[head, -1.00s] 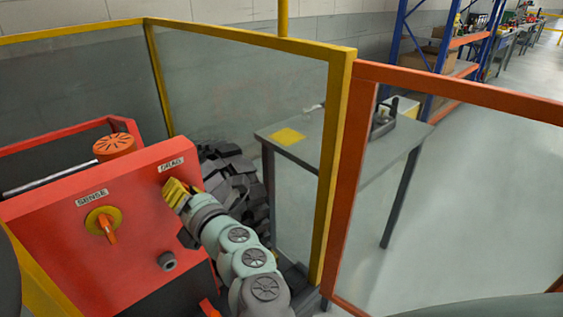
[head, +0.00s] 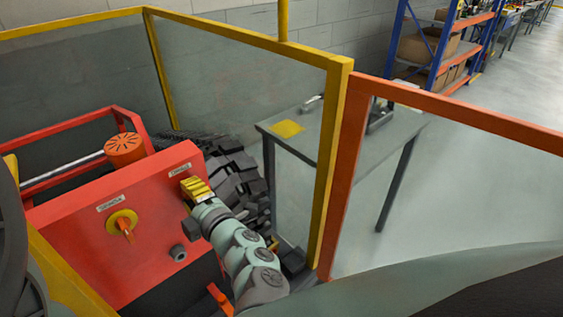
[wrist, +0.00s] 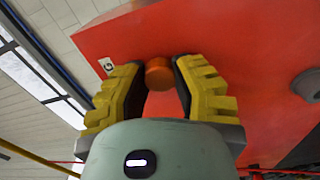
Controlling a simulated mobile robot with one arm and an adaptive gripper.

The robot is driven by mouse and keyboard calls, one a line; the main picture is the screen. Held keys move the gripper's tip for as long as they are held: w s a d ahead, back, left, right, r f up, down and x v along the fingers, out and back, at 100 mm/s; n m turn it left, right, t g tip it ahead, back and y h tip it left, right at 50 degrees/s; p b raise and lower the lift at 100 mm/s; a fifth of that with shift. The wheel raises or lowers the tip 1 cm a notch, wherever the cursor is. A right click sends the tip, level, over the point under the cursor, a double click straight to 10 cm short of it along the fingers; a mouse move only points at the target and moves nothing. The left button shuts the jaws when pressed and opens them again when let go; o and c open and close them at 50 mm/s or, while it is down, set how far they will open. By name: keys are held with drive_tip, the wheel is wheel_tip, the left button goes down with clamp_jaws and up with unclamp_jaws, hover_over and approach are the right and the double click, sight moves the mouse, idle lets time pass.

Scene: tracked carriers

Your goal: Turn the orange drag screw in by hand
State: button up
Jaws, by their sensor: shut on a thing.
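The orange drag screw (wrist: 159,75) is a short round knob on the red panel, seen in the wrist view between my yellow-padded fingers. My gripper (wrist: 157,66) is shut on it, one finger on each side. In the head view my gripper (head: 194,186) reaches the upper right of the red panel (head: 150,240), just below the drag label (head: 179,169). The screw is hidden there behind my fingers.
A yellow dial with an orange handle (head: 122,223) and a grey fitting (head: 178,253) are on the panel. An orange cap (head: 124,149) stands behind it. A dark track (head: 235,175) lies right of it. Yellow-framed (head: 332,150) and orange-framed (head: 348,180) screens stand close on the right.

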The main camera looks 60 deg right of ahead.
drive_tip(key=shift+w+a+r+m+p, duration=0.1)
drive_tip(key=shift+r+m+p, duration=0.2)
drive_tip(key=shift+m+p, duration=0.4)
drive_tip(key=m+p, duration=0.2)
drive_tip(key=shift+m, duration=0.3)
drive_tip(key=m+p, duration=0.2)
drive_tip(key=m, duration=0.2)
drive_tip(key=shift+p, duration=0.35)
drive_tip(key=shift+f+m, duration=0.25)
drive_tip(key=shift+m, duration=0.65)
drive_tip(key=o, duration=1)
